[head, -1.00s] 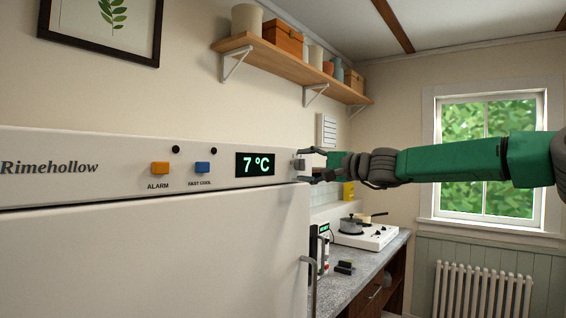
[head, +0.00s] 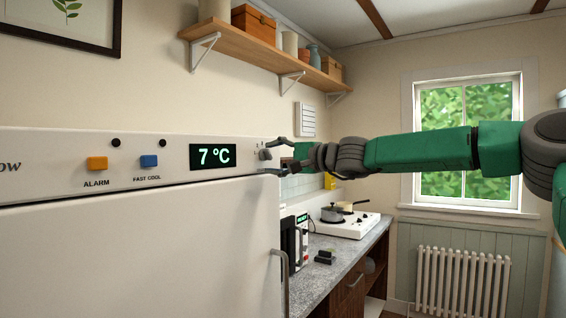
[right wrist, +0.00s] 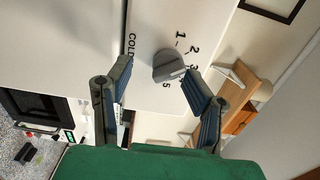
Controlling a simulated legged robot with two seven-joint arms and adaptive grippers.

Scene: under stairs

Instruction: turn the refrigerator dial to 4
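The refrigerator (head: 130,250) is white, with a control strip along its top. Its display (head: 213,156) reads 7 ºC. A pale mark on the dial faces right, roughly toward 3 or 4; I cannot tell exactly. The dial also shows at the strip's right end in the head view (head: 265,154). My right gripper (right wrist: 158,69) is open, its fingers apart on either side of the dial. My left gripper is out of view.
An orange alarm button (head: 97,163) and a blue fast cool button (head: 149,161) sit left of the display. A counter (head: 335,267) with a white hob (head: 345,226) and pots stands beyond the refrigerator. A wooden shelf (head: 262,57) hangs above. A radiator (head: 462,278) stands under the window.

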